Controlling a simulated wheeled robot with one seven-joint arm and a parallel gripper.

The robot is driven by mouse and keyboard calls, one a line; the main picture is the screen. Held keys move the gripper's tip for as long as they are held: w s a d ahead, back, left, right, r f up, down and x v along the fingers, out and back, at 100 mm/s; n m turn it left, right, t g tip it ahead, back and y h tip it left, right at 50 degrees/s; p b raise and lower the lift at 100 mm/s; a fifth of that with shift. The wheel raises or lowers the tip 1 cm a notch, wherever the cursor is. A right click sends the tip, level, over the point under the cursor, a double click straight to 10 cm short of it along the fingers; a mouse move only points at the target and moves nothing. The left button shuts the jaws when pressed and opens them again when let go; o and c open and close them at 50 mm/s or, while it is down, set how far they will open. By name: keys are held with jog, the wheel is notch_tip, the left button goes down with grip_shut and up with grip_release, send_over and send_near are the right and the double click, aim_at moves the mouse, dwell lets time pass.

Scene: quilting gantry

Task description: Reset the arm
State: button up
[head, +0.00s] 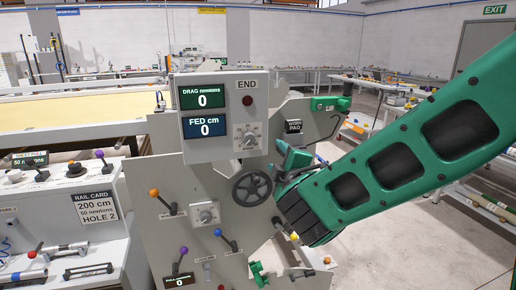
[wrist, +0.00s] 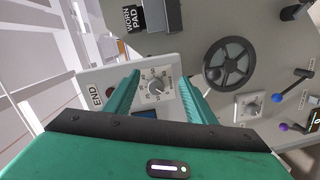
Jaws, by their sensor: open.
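My green arm comes in from the right in the head view and bends down beside the grey machine panel (head: 185,245). In the wrist view my gripper (wrist: 160,82) is open, with its two teal fingers apart and nothing held. Beyond them is the END control box (wrist: 100,82), with its dial (wrist: 157,86) showing between the fingers. I cannot tell how far the fingertips are from it. In the head view the END box (head: 225,83) has a dial (head: 246,137) and displays reading DRAG 0 and FED 0.
A black handwheel (head: 252,187) and orange (head: 154,193), blue (head: 218,233) and purple (head: 184,251) lever knobs stick out of the panel. A WORN PAD box (head: 294,127) sits behind. A rail card (head: 94,207) stands at the left. Open floor (head: 405,235) lies at the right.

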jog(key=s+d+f+m+g+h, duration=0.3)
jog(key=d+m, duration=0.1)
jog(key=d, duration=0.6)
jog(key=s+d+f+m+g+h, duration=0.2)
jog(key=d+f+m, duration=0.15)
jog(key=d, duration=0.65)
jog(key=s+d+f+m+g+h, duration=0.25)
jog(key=d+m, duration=0.25)
jog(key=d, duration=0.5)
jog(key=s+d+f+m+g, duration=0.2)
jog(key=s+d+m+g, duration=0.3)
jog(key=s, duration=0.4)
jog(key=s+f+m+g+y, duration=0.2)
jog(key=s+m+g+y, duration=0.2)
jog(key=s, duration=1.7)
jog(key=shift+m+y, duration=0.35)
jog(key=shift+m, duration=0.4)
jog(key=shift+a+g, duration=0.1)
jog(key=shift+g, duration=0.15)
jog(key=shift+w+f, duration=0.2)
jog(key=shift+w, duration=0.35)
